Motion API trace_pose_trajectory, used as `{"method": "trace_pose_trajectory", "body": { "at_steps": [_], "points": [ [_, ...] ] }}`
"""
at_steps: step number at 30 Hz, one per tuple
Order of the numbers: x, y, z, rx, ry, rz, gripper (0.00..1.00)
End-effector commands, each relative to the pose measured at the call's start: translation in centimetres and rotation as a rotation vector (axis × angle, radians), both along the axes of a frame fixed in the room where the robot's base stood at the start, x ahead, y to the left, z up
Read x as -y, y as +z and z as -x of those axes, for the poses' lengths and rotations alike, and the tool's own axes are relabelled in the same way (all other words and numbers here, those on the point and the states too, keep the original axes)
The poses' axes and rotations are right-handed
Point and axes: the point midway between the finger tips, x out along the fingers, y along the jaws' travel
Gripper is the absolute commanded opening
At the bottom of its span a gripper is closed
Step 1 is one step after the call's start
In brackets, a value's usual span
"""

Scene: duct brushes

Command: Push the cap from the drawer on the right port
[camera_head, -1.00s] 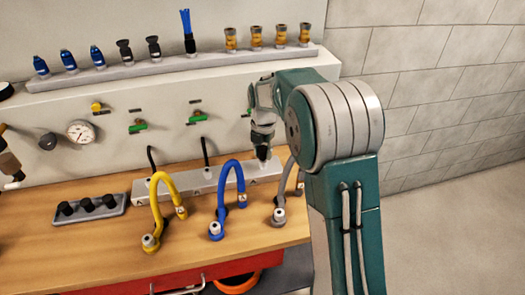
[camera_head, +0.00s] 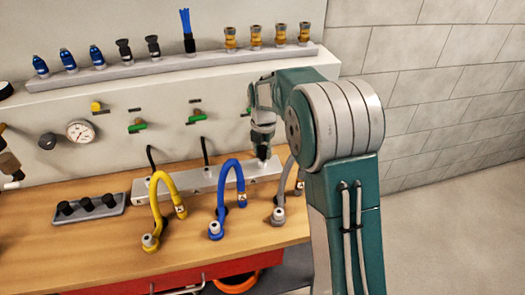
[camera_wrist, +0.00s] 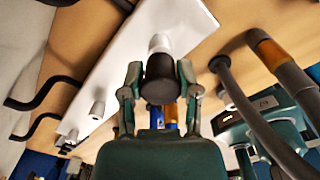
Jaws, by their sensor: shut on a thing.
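The black cap (camera_wrist: 160,80) is between the two fingers of my gripper (camera_wrist: 158,84) in the wrist view. My gripper is shut on it. The cap lines up with the pale right port (camera_wrist: 160,43) on the light manifold block (camera_wrist: 120,60) and touches or overlaps it; how far it is seated I cannot tell. In the head view my gripper (camera_head: 262,150) points down at the right end of the manifold block (camera_head: 205,184). The cap is too small and hidden to make out there. The red drawer (camera_head: 170,280) is at the bench front, with a handle.
A yellow hose (camera_head: 157,205), a blue hose (camera_head: 221,195) and a grey hose (camera_head: 285,195) arch up in front of the block. The grey one is close to my gripper. A tray (camera_head: 118,209) with black pieces lies left. A shelf (camera_head: 180,65) of fittings is behind.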

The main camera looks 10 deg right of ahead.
Motion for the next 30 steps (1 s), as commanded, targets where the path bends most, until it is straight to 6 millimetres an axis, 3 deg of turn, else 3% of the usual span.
{"method": "trace_pose_trajectory", "body": {
  "at_steps": [30],
  "points": [
    [0.0,-0.79,-0.01,0.0,0.0,0.0,0.05]
  ]
}}
